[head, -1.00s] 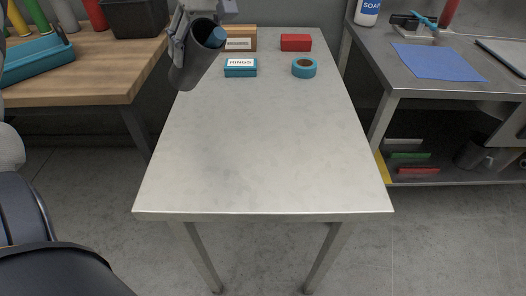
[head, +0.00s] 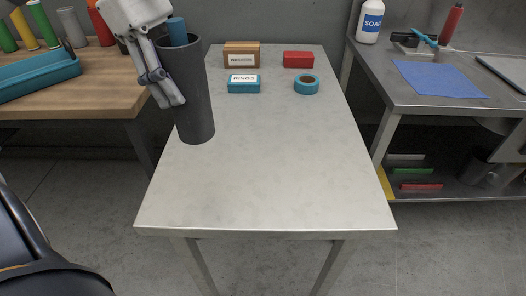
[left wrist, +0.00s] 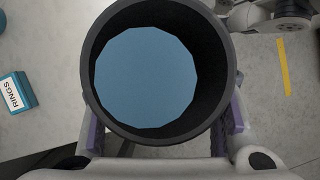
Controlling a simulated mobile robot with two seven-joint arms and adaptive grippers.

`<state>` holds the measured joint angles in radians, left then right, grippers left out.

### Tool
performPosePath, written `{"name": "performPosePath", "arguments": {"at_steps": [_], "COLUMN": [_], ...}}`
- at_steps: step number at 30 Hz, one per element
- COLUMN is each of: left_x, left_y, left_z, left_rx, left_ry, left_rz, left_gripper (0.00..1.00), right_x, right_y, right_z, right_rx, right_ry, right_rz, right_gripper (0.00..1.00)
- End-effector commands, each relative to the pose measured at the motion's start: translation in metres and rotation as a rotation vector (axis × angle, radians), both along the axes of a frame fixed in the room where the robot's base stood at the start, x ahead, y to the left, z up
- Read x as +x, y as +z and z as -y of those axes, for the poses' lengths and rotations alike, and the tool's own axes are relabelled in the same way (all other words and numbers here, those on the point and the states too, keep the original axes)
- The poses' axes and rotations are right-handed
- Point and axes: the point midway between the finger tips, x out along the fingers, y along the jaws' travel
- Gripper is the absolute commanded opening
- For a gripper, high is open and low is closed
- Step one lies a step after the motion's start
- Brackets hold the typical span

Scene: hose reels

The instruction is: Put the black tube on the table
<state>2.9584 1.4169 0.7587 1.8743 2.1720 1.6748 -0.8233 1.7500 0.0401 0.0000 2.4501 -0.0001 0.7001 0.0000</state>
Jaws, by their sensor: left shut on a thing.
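The black tube (head: 193,105) is upright at the left side of the light grey table (head: 270,170), with a blue cylinder (head: 177,32) sticking out of its open top. I cannot tell whether its base touches the table top. My left gripper (head: 168,92) is shut on the tube, with its fingers along the tube's side. In the left wrist view I look into the tube's dark rim (left wrist: 229,75), and the round blue end (left wrist: 146,78) fills much of it. My right gripper is not in view.
A blue RINGS box (head: 243,85), a brown WASHERS box (head: 241,60), a red box (head: 298,60) and a blue tape roll (head: 306,85) stand at the table's back. The middle and front are clear. Benches flank it.

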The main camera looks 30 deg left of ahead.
Motion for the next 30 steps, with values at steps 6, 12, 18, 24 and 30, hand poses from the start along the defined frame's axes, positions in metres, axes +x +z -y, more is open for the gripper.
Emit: {"name": "performPosePath", "arguments": {"at_steps": [6, 12, 18, 24, 30], "left_x": [0.029, 0.060, 0.080, 0.088, 0.088], "left_y": [-0.020, -0.050, -0.082, -0.108, -0.126], "left_z": [0.030, 0.063, 0.082, 0.091, 0.091], "left_rx": [0.009, 0.006, 0.004, 0.003, 0.003], "left_ry": [-0.001, 0.000, -0.001, 0.000, 0.000], "left_rz": [-0.007, -0.010, -0.007, -0.009, -0.002], "left_gripper": [0.19, 0.19, 0.19, 0.19, 0.19], "right_x": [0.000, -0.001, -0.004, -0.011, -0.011], "right_y": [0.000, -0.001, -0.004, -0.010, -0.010], "right_z": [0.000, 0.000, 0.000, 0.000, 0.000], "right_rx": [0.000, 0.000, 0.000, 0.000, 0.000], "right_ry": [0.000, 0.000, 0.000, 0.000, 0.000], "right_rz": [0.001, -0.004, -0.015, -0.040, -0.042], "right_gripper": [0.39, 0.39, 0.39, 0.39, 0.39]}}
